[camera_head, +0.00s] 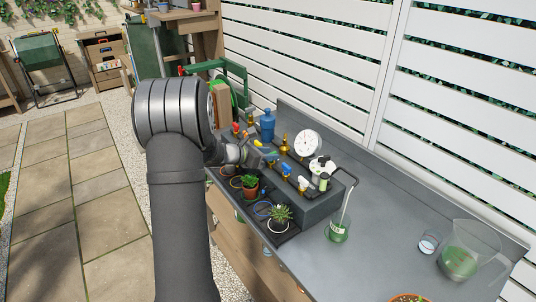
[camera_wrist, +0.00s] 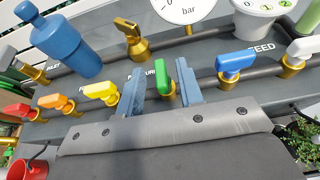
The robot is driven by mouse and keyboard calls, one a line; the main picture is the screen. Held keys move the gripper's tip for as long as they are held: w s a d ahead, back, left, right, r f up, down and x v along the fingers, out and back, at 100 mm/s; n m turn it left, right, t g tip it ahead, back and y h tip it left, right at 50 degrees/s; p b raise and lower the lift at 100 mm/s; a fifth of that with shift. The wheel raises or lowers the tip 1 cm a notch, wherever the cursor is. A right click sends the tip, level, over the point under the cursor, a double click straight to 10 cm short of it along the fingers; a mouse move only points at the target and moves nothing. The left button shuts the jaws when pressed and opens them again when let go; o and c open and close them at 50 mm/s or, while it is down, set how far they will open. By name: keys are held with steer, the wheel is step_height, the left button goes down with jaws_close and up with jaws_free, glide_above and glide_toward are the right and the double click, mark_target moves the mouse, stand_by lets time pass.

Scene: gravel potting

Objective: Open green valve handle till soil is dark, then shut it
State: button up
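The green valve handle (camera_wrist: 162,78) stands on a brass valve on the pipe in the wrist view, long and narrow. My gripper (camera_wrist: 160,72) is open, with one blue-grey finger on each side of the green handle. A gap shows between the handle and each finger. In the head view my gripper (camera_head: 262,151) is over the valve row, and I cannot make out the green handle there.
Red (camera_wrist: 15,111), orange (camera_wrist: 57,102) and yellow (camera_wrist: 101,92) handles are left of the green one; blue (camera_wrist: 236,62) and white (camera_wrist: 303,49) are right. A gauge (camera_head: 306,143) and blue bottle (camera_head: 267,126) stand behind. A beaker (camera_head: 339,228) and jug (camera_head: 468,250) are right.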

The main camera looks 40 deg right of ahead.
steer(key=shift+d, duration=0.2)
steer(key=shift+c, duration=0.4)
jaws_close()
steer(key=shift+w+f+m+g, duration=0.1)
steer(key=shift+m+g, duration=0.2)
steer(key=shift+g, duration=0.1)
steer(key=m+g, duration=0.2)
steer(key=m+g+y, duration=0.1)
steer(key=g, duration=0.1)
steer(key=m+g+y, duration=0.1)
steer(key=m+g, duration=0.1)
steer(key=shift+w+m, duration=0.3)
steer(key=shift+w, duration=0.05)
steer(key=m+g+y, duration=0.1)
steer(key=m, duration=0.1)
steer(key=m+g+y, duration=0.1)
steer(key=g+y, duration=0.1)
steer(key=m+g+y, duration=0.1)
steer(key=m, duration=0.1)
steer(key=shift+w+d+m+g, duration=0.2)
steer(key=shift+d+m+g, duration=0.1)
steer(key=shift+y, duration=0.4)
